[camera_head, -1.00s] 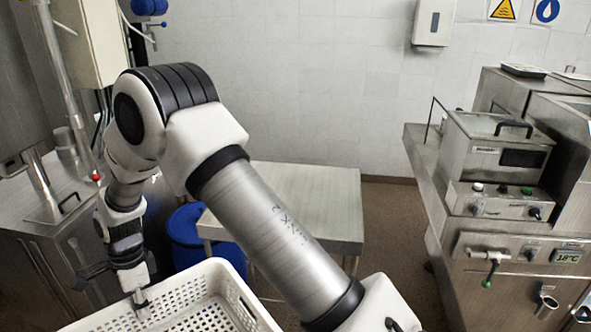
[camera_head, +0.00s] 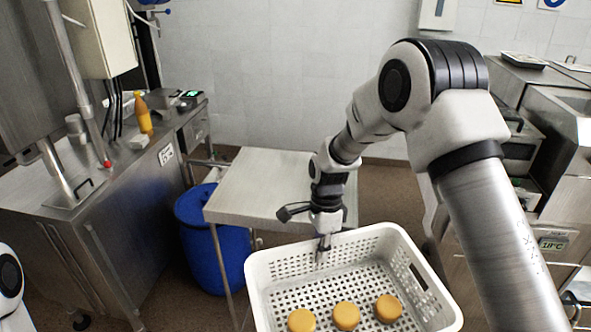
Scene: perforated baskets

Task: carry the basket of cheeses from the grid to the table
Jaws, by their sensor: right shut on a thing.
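The white perforated basket (camera_head: 409,275) is in the lower right of the head view, with its near side cut off by the frame. Three round orange-yellow cheeses (camera_head: 346,316) lie on its floor in a row. My right gripper (camera_head: 322,250) is shut on the basket's far rim, left of that rim's middle. The table (camera_head: 262,187), a pale flat-topped one, stands just beyond the basket, and its top looks bare. The grid is not in view. Of my left arm only a white part shows at the lower left edge; its gripper is out of view.
A blue barrel (camera_head: 213,240) stands beside the table's left side. A steel counter (camera_head: 100,200) with an orange bottle (camera_head: 141,115) is on the left. Steel machines (camera_head: 545,150) stand on the right. Floor shows between the table and the machines.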

